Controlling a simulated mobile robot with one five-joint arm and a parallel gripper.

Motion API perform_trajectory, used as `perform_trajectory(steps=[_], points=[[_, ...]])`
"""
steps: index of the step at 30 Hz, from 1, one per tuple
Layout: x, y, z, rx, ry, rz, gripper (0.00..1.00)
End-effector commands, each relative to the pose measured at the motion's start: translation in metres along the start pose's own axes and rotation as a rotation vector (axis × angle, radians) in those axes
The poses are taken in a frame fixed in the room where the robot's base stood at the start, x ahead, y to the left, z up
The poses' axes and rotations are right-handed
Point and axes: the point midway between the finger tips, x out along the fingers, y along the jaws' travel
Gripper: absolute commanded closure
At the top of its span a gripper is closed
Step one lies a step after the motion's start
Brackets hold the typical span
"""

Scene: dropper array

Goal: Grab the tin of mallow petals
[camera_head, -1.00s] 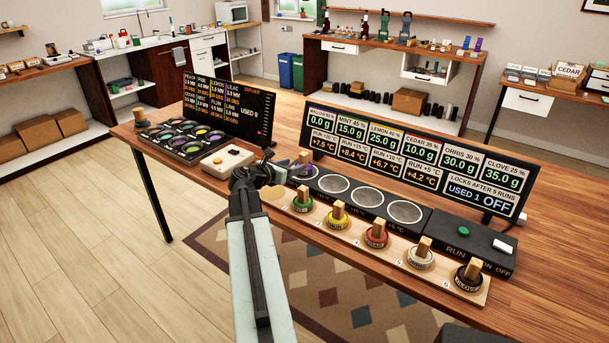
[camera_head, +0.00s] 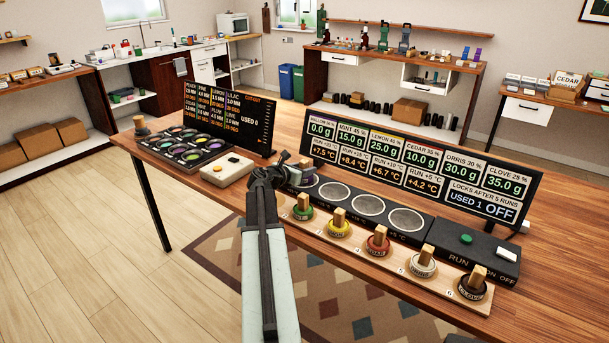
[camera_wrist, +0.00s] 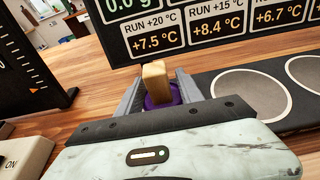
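The mallow tin is a purple tin (camera_wrist: 163,93) with an upright wooden block handle (camera_wrist: 156,82). It stands at the left end of the dark pad strip (camera_head: 350,218), below the mallow panel that reads 0.0 g. My gripper (camera_wrist: 159,88) is around it, with one grey finger on each side of the tin. The fingers are spread wider than the wooden handle, and gaps show beside it. I cannot tell whether they touch the purple body. In the head view, my gripper (camera_head: 300,172) covers much of the tin.
A wooden rack (camera_head: 362,258) with green, yellow, red, white and dark handled tins runs in front of the pads. The display board (camera_head: 418,182) stands close behind. A cream switch box (camera_head: 227,170) and a tray of coloured cups (camera_head: 188,150) lie to the left.

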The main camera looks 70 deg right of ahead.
Motion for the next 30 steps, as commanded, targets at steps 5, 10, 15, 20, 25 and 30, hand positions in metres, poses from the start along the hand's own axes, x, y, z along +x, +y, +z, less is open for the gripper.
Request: perform_trajectory(steps=[5,10,15,20,25,30], points=[[0.000,0.000,0.000,0.000,0.000,0.000,1.00],[0.000,0.000,0.000,0.000,0.000,0.000,1.00],[-0.002,0.000,0.005,0.001,0.000,-0.001,1.00],[-0.008,0.000,0.026,0.001,0.000,-0.001,1.00],[-0.019,0.000,0.061,0.001,0.000,-0.001,1.00],[-0.028,-0.001,0.092,0.001,0.000,-0.001,1.00]])
